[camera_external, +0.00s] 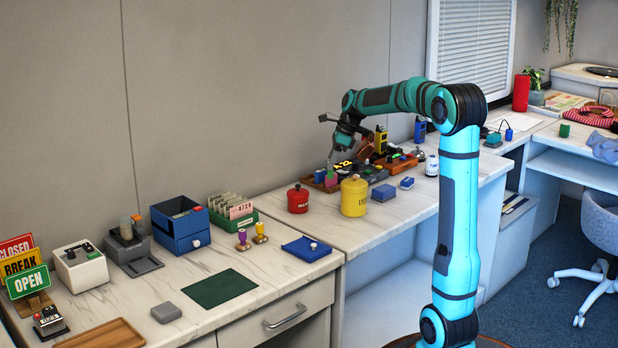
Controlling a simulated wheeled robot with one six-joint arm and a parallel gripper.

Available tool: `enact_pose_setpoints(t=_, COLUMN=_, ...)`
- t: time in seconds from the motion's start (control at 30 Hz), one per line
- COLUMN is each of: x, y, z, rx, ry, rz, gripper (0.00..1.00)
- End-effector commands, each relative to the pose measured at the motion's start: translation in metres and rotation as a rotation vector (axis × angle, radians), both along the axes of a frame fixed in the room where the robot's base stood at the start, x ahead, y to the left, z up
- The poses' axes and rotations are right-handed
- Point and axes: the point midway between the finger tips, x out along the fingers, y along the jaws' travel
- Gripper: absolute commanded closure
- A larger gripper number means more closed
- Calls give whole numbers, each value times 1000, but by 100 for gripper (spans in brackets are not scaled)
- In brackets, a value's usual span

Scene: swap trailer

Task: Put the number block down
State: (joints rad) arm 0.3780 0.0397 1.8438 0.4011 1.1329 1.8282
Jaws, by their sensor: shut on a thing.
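My gripper (332,156) reaches down over the far counter, near the wall. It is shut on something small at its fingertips. A small dark block with pale yellow marks (344,167) shows right at the fingertips and looks like the number block. At this size I cannot read its marks or tell whether it touches what is below. Under and beside the fingers stands a brown wooden tray (316,184) with a pink and green piece (331,177) at it.
A red canister (298,199) and a yellow canister (354,197) stand close in front of the tray.

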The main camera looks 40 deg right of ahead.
Motion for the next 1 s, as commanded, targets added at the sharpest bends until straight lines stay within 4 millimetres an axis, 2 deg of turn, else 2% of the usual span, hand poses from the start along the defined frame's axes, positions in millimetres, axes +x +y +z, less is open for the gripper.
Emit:
enact_pose_setpoints(t=0.2, x=0, y=0, z=-48, rx=1, ry=3, rz=-1, gripper=82)
enact_pose_setpoints(t=0.4, x=0, y=0, z=-74, rx=1, ry=1, rz=-2, gripper=82)
enact_pose_setpoints(t=0.63, x=5, y=5, z=-79, rx=-1, ry=-1, rz=1, gripper=82)
enact_pose_setpoints(t=0.87, x=29, y=29, z=-79, rx=-1, ry=-1, rz=2, gripper=82)
enact_pose_setpoints(t=1.0, x=28, y=28, z=-90, rx=0, ry=0, rz=-1, gripper=82)
